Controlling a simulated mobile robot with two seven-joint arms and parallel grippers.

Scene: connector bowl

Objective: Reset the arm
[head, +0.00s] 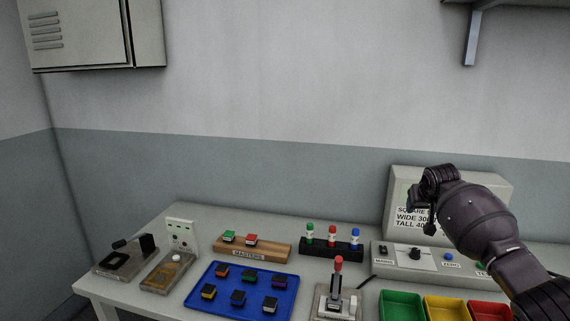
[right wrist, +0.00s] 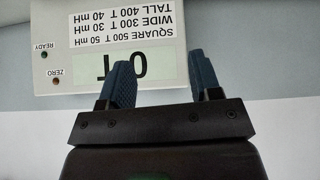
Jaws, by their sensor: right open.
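My right arm comes in from the right in the head view. Its gripper (head: 424,210) is raised in front of the grey display box (head: 497,190) and hides part of its printed label. In the right wrist view the two blue fingers (right wrist: 160,68) stand apart with nothing between them. The display box (right wrist: 190,72) appears upside down beyond the fingers there, with a greenish readout, text lines and two small lamps. I cannot tell the exact distance from the fingers to the box. My left gripper is not in view.
The table (head: 190,213) holds a blue tray (head: 218,304) with several small connectors, a wooden block (head: 270,251), a black rack (head: 330,250) with three coloured pieces, a red-topped joystick (head: 338,275), and green (head: 402,297), yellow (head: 446,300) and red bins (head: 490,305). A wall cabinet (head: 80,35) hangs upper left.

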